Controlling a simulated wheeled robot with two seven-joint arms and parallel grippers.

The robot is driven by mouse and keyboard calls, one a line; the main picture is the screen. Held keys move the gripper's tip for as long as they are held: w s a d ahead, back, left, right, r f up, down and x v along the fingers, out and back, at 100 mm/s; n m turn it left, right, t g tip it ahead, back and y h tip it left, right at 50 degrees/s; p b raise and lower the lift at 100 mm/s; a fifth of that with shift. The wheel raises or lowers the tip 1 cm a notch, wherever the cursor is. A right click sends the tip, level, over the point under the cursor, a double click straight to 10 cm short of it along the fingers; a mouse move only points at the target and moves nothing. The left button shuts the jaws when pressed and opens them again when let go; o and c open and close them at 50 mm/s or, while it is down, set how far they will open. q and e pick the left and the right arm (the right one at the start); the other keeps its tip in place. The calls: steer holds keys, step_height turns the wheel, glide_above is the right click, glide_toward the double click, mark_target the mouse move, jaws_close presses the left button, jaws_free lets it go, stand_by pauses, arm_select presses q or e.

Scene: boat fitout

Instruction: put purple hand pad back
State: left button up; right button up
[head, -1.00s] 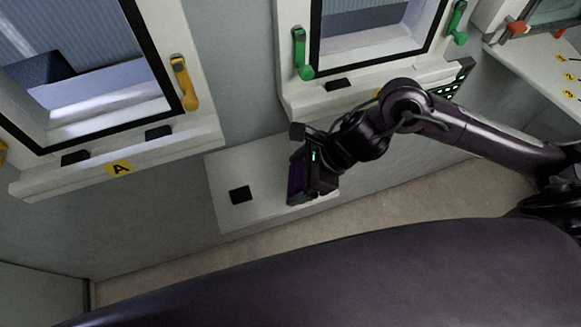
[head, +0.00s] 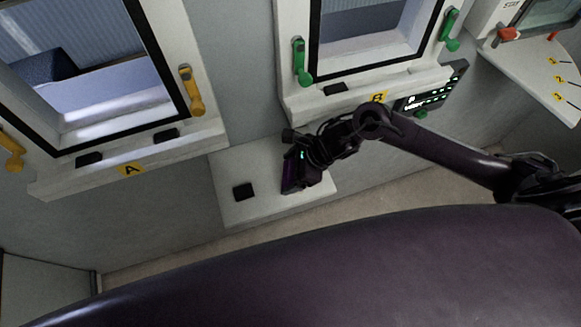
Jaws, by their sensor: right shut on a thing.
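The purple hand pad (head: 289,172) shows as a thin dark purple edge at the left side of my right gripper (head: 294,170). My right gripper is shut on it, above or at the pale panel (head: 262,204) on the wall below the windows. I cannot tell whether the pad touches the panel. A black square patch (head: 243,191) sits on the panel, left of the gripper. Most of the pad is hidden by the gripper. My left gripper is not in view.
Window A (head: 112,160) with yellow handles (head: 191,90) is at the left. Window B (head: 365,90) with green handles (head: 302,62) is above the panel. A dark panel with lit marks (head: 432,92) and a white shelf (head: 545,70) are at the right.

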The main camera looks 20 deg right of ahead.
steer(key=o, duration=0.8)
steer(key=shift+b+v, duration=1.15)
steer(key=shift+v, duration=4.9)
steer(key=shift+s+f, duration=0.1)
